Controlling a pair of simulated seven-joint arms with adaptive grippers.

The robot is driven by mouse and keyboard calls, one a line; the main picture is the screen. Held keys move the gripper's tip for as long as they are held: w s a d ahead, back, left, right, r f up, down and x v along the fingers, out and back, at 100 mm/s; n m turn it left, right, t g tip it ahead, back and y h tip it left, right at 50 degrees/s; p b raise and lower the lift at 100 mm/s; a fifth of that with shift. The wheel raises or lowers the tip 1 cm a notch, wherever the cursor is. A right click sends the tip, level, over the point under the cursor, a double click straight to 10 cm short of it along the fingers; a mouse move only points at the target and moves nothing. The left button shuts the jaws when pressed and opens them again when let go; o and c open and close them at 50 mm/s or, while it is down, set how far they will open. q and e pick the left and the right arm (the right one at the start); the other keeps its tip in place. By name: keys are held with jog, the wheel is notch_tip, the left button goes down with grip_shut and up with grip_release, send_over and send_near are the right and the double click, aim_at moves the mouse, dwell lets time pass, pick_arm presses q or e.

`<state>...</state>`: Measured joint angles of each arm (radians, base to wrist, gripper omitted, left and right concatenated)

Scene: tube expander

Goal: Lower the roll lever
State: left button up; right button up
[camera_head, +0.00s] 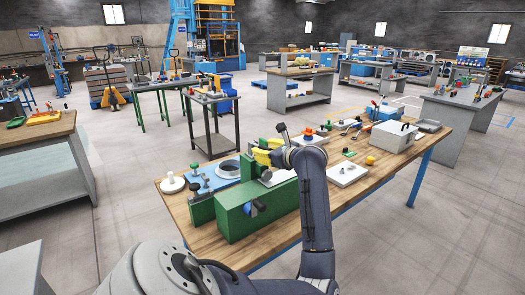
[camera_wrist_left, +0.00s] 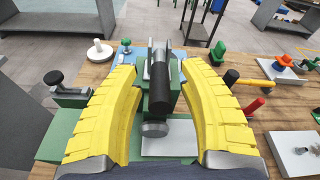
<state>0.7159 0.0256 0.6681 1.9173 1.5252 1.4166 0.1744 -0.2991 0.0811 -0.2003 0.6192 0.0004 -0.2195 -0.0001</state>
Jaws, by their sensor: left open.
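The tube expander is a green machine (camera_head: 244,208) at the near left part of the wooden bench. Its roll lever, with a black grip (camera_wrist_left: 160,92), stands between my yellow fingers in the left wrist view. My wrist hides part of the machine and the lever's base.
A white plate (camera_head: 346,174) and a yellow ball (camera_head: 370,160) lie to the right. A grey box (camera_head: 393,137) and small tools are farther along the wooden bench (camera_head: 400,160).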

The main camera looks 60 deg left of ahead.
pick_arm(q)
jog(key=v, duration=1)
jog(key=shift+d, duration=0.2)
